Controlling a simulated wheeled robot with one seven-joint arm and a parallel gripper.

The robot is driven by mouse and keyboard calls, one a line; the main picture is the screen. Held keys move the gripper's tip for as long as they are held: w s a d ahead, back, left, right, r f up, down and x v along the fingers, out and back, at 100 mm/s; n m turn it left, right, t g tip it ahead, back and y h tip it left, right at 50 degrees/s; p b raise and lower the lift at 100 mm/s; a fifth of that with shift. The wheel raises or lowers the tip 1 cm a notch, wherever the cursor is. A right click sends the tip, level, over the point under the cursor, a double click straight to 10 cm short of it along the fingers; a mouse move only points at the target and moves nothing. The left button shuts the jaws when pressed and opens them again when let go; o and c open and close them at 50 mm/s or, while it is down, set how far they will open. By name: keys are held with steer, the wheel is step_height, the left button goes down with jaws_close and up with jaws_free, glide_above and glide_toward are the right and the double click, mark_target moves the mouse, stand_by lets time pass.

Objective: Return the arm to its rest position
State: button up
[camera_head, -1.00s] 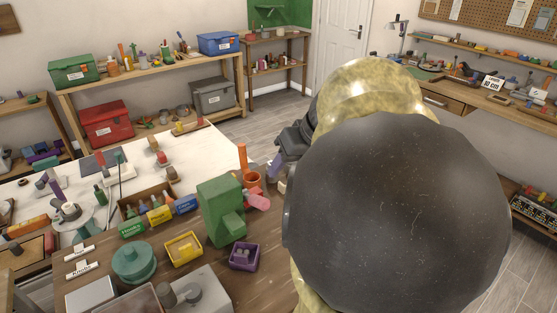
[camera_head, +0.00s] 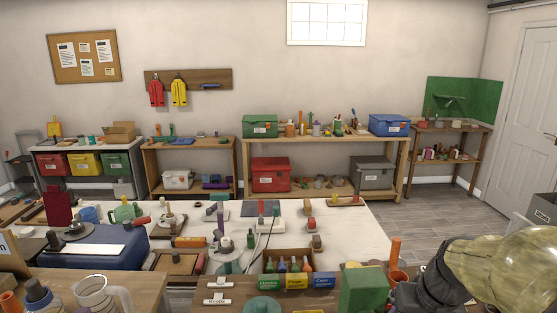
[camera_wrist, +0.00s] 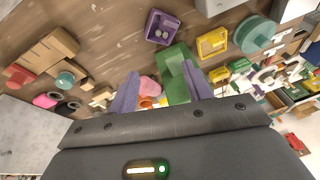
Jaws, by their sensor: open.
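My gripper (camera_wrist: 161,92) is open, with its two purple-grey fingers apart in the wrist view. A green block-shaped object (camera_wrist: 178,75) and a pink piece (camera_wrist: 149,87) show beyond and between the fingers, and I see nothing held. In the head view, my yellowish arm with its dark wrist is at the lower right, over the edge of the workbench. The fingertips are not clear there. The green block (camera_head: 363,290) stands just left of the wrist, with an orange upright piece (camera_head: 395,252) behind it.
The wooden bench in the wrist view holds a purple tray (camera_wrist: 161,27), a yellow tray (camera_wrist: 212,43) and a teal round part (camera_wrist: 255,34). A white table (camera_head: 350,222) with tools lies behind. Shelves line the wall. Open floor (camera_head: 440,215) shows at the right.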

steer(key=s+a+f+n+h+p, duration=0.1)
steer(key=s+a+f, duration=0.2)
steer(key=a+f, duration=0.4)
steer(key=a, duration=0.3)
steer(key=shift+f+n+g, duration=0.3)
steer(key=shift+f+n, duration=0.1)
steer(key=shift+s, duration=0.1)
